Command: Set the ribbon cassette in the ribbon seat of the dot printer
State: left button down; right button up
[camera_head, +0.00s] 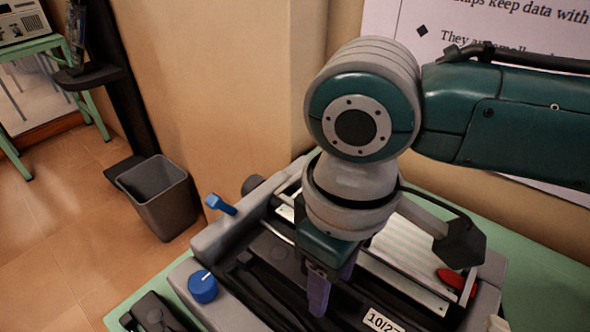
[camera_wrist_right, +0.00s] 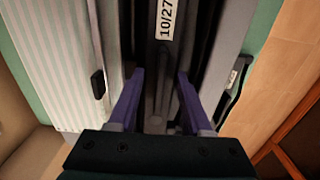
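The dot printer (camera_head: 215,240) is a grey machine on a green table, with a blue knob (camera_head: 203,287) and a blue lever (camera_head: 221,205). A long dark part with a white "10/27" label (camera_head: 383,321) lies across its open middle; it looks like the ribbon cassette, but I cannot tell how fully it is seated. My right gripper (camera_head: 318,293) points down over this part. In the wrist view, the purple fingers of my right gripper (camera_wrist_right: 160,76) are apart, with dark structure between them and no clear contact. My left gripper is out of view.
A black object (camera_head: 155,314) is at the table's left front edge. Striped paper (camera_wrist_right: 50,50) lies on the printer's back side, near a red part (camera_head: 452,279). A wall stands behind. A grey bin (camera_head: 160,197) is on the floor. Green table (camera_head: 545,285) is bare at right.

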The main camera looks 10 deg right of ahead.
jog(key=o, duration=0.4)
jog(key=shift+o, duration=0.2)
notch_tip(320, 180, up, 13)
jog(key=p, duration=0.2)
jog(key=shift+r, duration=0.15)
